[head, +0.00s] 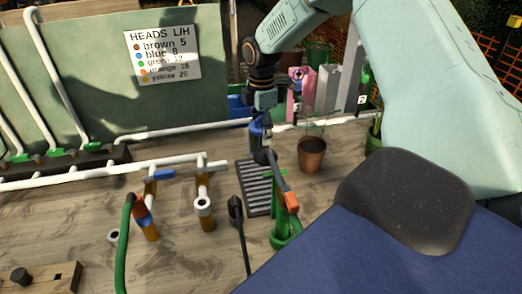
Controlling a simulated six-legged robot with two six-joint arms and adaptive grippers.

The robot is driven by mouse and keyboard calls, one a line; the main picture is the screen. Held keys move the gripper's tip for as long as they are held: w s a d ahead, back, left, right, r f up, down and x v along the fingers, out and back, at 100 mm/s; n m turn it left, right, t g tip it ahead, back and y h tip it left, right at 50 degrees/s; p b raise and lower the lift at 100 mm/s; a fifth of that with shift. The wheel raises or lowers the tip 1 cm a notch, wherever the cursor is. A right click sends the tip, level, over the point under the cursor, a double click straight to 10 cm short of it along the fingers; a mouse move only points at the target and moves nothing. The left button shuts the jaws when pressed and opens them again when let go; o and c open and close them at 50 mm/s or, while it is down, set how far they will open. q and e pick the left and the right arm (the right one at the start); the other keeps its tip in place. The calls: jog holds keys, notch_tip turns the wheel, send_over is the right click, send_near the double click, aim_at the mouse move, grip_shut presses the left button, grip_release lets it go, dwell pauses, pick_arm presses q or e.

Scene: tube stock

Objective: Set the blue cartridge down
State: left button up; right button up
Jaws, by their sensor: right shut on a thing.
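My right gripper (264,122) reaches down from the top middle of the head view. It is shut on the blue cartridge (256,130), which looks upright. The cartridge is held above the far end of a dark slatted grate (253,190). The gripper partly covers the cartridge, and I cannot tell whether its lower end touches anything. My left gripper is not in view.
A green standpipe with an orange handle (291,201) stands just in front of the grate. A potted plant (311,157) is to the right. White pipes (150,162) and a green hose (124,240) are at left. A sign (162,54) lists head colours.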

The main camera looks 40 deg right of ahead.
aim_at(259, 117)
jog(key=f, duration=0.1)
jog(key=w+f, duration=0.2)
jog(key=f, duration=0.1)
jog(key=shift+d, duration=0.1)
jog(key=shift+f, duration=0.35)
jog(key=shift+s+f, duration=0.9)
jog(key=shift+w+f, duration=0.25)
jog(key=shift+w, duration=0.2)
jog(key=o, duration=0.9)
jog(key=shift+w+f, duration=0.25)
jog(key=shift+w, duration=0.15)
jog(key=shift+o, duration=1.3)
jog(key=shift+s+r, duration=0.3)
jog(key=shift+s, duration=0.15)
jog(key=shift+s+r, duration=0.15)
jog(key=shift+s, duration=0.1)
jog(key=shift+w, duration=0.4)
jog(key=shift+w+r, duration=0.15)
jog(key=shift+w, duration=0.1)
jog(key=r, duration=0.9)
jog(key=shift+s+r, duration=0.35)
jog(key=shift+s, duration=0.05)
jog(key=shift+w+r, duration=0.3)
jog(key=shift+r, duration=0.4)
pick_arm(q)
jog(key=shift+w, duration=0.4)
pick_arm(e)
jog(key=shift+s+r, duration=0.2)
jog(key=shift+s, duration=0.2)
